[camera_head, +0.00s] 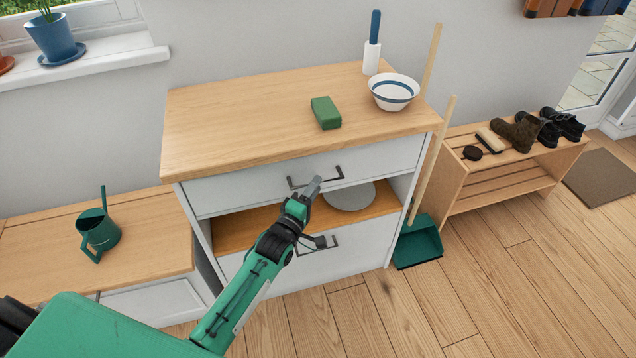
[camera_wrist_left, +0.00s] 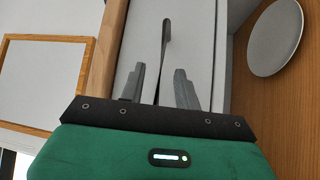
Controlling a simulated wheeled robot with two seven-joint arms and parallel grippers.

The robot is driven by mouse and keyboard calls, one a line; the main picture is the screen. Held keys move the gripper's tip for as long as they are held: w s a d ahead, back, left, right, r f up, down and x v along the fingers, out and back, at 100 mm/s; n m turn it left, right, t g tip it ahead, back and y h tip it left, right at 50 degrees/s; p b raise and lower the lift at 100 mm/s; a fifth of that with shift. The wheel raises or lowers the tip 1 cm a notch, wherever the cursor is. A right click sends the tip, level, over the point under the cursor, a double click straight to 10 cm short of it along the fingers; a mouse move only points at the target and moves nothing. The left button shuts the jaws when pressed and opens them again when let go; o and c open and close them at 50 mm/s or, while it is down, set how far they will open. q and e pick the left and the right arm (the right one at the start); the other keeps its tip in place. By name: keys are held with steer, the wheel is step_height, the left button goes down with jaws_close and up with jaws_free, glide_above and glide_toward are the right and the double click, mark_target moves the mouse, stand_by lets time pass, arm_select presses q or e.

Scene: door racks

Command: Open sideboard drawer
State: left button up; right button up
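The sideboard (camera_head: 245,107) has a wooden top and a white upper drawer (camera_head: 240,188) that looks closed. A dark bar handle (camera_head: 329,178) is on its front. My left gripper (camera_head: 314,187) is at this handle in the head view. In the left wrist view my left gripper (camera_wrist_left: 160,85) has its two fingers apart, with the dark handle (camera_wrist_left: 166,40) running lengthwise between them. I see gaps beside the bar; contact cannot be told. A lower white front (camera_head: 357,249) has its own handle, partly behind my arm. My right gripper is not in view.
An open shelf with a grey plate (camera_head: 350,196) lies below the upper drawer. A green sponge (camera_head: 326,113), a bowl (camera_head: 394,92) and a lint roller (camera_head: 372,52) stand on top. A dustpan (camera_head: 418,243) and a shoe bench (camera_head: 510,165) are to the right; a watering can (camera_head: 100,232) is left.

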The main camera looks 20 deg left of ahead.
arm_select(q)
steer(key=shift+x, duration=1.25)
steer(key=shift+c, duration=0.2)
jaws_close()
